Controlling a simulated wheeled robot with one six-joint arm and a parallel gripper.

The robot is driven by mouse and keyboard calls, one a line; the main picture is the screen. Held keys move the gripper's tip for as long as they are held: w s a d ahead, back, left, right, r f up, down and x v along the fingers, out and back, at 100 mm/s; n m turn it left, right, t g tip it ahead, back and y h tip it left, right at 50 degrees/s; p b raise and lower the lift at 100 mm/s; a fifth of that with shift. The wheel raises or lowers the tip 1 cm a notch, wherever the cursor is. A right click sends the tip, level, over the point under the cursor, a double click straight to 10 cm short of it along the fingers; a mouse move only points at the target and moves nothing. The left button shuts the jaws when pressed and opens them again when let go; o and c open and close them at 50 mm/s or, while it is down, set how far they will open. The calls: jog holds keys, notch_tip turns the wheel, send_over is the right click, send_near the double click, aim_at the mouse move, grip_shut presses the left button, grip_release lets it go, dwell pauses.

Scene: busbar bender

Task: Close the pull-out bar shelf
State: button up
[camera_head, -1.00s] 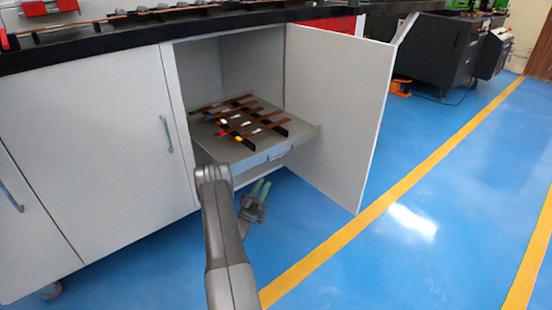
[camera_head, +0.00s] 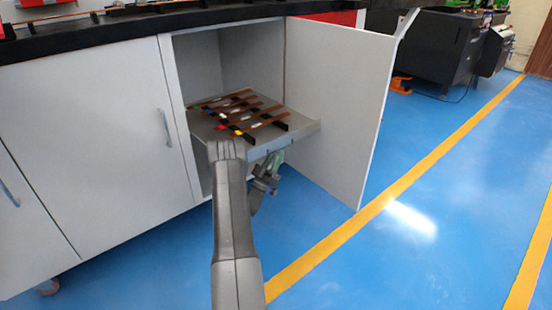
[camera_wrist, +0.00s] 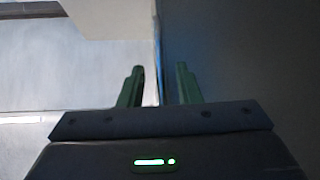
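The pull-out bar shelf (camera_head: 301,126) sticks out of the open cabinet, with dark and copper bars lying on it. Its front shows partly behind my arm. My gripper (camera_head: 273,160) is at the right part of the shelf's front, just below its front edge. In the wrist view my gripper's two green fingers (camera_wrist: 160,88) stand apart with nothing seen between them. A pale panel edge shows beyond the fingers; I cannot tell whether they touch anything.
The cabinet door (camera_head: 340,105) stands wide open to the right of the shelf, close to my gripper. A closed white cabinet door (camera_head: 105,150) is at the left. A black worktop (camera_head: 130,35) runs above. Blue floor (camera_head: 420,220) is clear at the right.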

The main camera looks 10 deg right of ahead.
jog(key=shift+w+d+r, duration=0.1)
jog(key=shift+d+r, duration=0.05)
grip_shut()
jog(key=shift+w, duration=0.15)
